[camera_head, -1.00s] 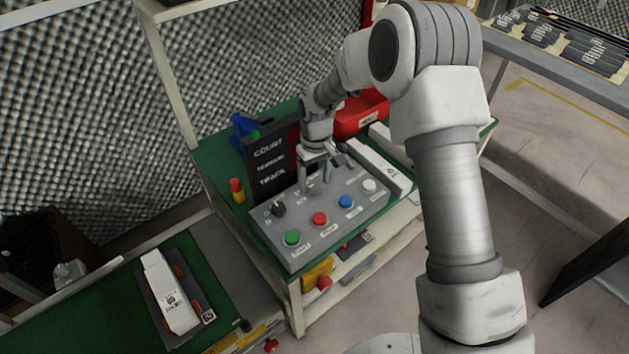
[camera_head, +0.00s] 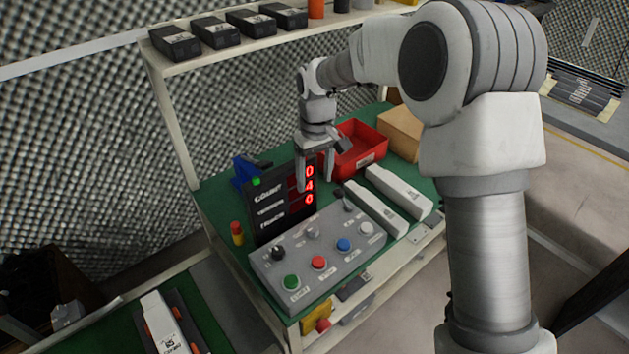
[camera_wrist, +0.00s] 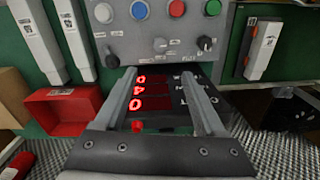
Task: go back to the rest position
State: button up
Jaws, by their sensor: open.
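My gripper (camera_head: 315,172) hangs open and empty from my bent arm, in front of the right side of the black display board in the head view. The board (camera_head: 268,212) stands upright behind the grey control box and shows red digits 0, 4, 0. The control box (camera_head: 325,283) has green, red, blue and white buttons, a black knob and small switches. In the wrist view both fingers of my gripper (camera_wrist: 168,80) reach toward the control box (camera_wrist: 150,48), spread apart, with the display digits (camera_wrist: 140,90) showing between them.
A red bin (camera_head: 365,165) and a cardboard box (camera_head: 400,132) stand behind on the green bench (camera_head: 215,205). Two white devices (camera_head: 398,188) lie right of the control box. A shelf (camera_head: 240,45) with black units is above. Another device (camera_head: 165,325) lies on the lower left bench.

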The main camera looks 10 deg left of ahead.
dwell(0.3)
jog(key=s+d+r+m+t+p, duration=0.1)
jog(key=s+d+r+m+p, duration=0.1)
jog(key=s+d+r, duration=0.5)
jog(key=s+d+r+m+t+p, duration=0.1)
jog(key=d+r+t+p, duration=0.1)
jog(key=d+r, duration=0.65)
jog(key=s+d+r+m+t+p, duration=0.1)
jog(key=s+d+r, duration=0.3)
jog(key=s, duration=0.4)
jog(key=s+d+r+m+t+p, duration=0.1)
jog(key=s+d+r+m+p, duration=0.3)
jog(key=s, duration=0.5)
notch_tip(320, 180, up, 2)
jog(key=shift+s+r+t, duration=0.2)
jog(key=shift+t, duration=0.2)
jog(key=c, duration=0.4)
jog(key=shift+o, duration=0.2)
jog(key=shift+a, duration=0.1)
